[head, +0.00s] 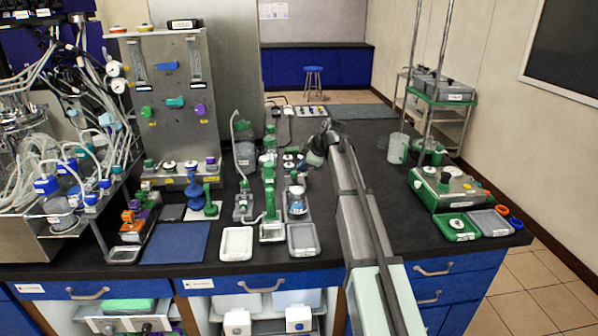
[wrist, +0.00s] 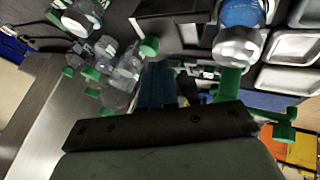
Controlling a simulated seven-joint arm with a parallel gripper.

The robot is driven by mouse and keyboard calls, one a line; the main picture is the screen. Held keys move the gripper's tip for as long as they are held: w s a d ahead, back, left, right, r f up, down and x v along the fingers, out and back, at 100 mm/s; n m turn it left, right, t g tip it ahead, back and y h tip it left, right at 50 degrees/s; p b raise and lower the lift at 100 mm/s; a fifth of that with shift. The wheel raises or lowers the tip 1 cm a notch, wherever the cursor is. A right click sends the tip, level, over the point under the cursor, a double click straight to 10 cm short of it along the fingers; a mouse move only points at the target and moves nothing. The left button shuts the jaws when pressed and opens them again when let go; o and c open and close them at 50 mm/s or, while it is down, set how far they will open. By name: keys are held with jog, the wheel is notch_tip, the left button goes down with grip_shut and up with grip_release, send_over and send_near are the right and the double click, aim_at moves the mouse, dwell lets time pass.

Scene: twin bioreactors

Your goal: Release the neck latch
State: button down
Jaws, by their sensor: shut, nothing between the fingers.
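My gripper (head: 316,154) is at the far end of my arm, over the middle of the bench, behind the small stand that holds a blue-and-clear bottle (head: 296,203). Its fingers are shut and empty, small and partly hidden in the head view. In the wrist view the bottle (wrist: 240,28) is at the top right, apart from my gripper's dark body. Green fittings (wrist: 230,82) are below the bottle there.
Clear bottles with green caps (wrist: 122,75) stand close to my gripper at the left of the wrist view. A green column (head: 269,190) stands left of the stand. White and grey trays (head: 237,258) lie in front.

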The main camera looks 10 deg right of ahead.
jog(key=shift+v, duration=2.55)
jog(key=shift+a, duration=0.1)
